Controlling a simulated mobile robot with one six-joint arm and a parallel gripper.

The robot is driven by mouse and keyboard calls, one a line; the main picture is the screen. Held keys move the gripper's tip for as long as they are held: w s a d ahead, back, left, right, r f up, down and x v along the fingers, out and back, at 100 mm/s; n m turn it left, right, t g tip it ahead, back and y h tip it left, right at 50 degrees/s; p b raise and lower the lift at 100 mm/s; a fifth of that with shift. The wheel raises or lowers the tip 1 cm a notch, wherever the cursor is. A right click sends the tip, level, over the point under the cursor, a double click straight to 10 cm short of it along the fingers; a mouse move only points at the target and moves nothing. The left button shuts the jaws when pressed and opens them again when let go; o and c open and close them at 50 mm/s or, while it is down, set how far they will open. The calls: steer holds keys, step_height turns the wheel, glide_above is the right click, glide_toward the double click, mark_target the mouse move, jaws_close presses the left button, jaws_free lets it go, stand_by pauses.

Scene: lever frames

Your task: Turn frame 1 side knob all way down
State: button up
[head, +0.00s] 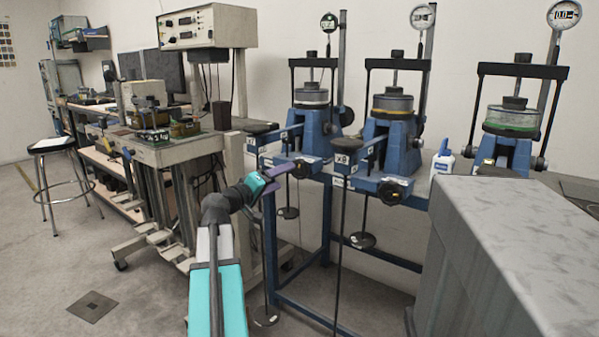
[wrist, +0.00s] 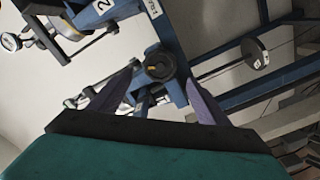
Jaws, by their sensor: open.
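Three blue lever frames stand in a row: left (head: 285,158), middle (head: 372,180) and right (head: 505,152). The left frame has a dark round knob (head: 301,168) low on its near side. My gripper (head: 278,184), with purple fingers, is open just left of and below that knob. In the wrist view a black knob (wrist: 158,66) with a small yellow mark lies between the open fingers of my gripper (wrist: 165,80), seemingly beyond the tips. I cannot tell whether they touch it. The frame numbers are too small to read surely in the head view.
Hanging rods with dark disc weights (head: 362,240) are below the lever arms. The middle frame has its own dark knob (head: 390,193). A grey block (head: 510,230) stands at right and a white bottle (head: 442,160) behind it. An instrument bench (head: 150,150) is at left.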

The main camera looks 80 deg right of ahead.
mark_target(298, 170)
steer(key=shift+s+d, duration=0.1)
steer(key=shift+d, duration=0.05)
steer(key=shift+p+x, duration=0.8)
steer(key=shift+x, duration=4.1)
steer(key=shift+f, duration=0.15)
steer(key=c, duration=1.4)
steer(key=shift+o, duration=0.2)
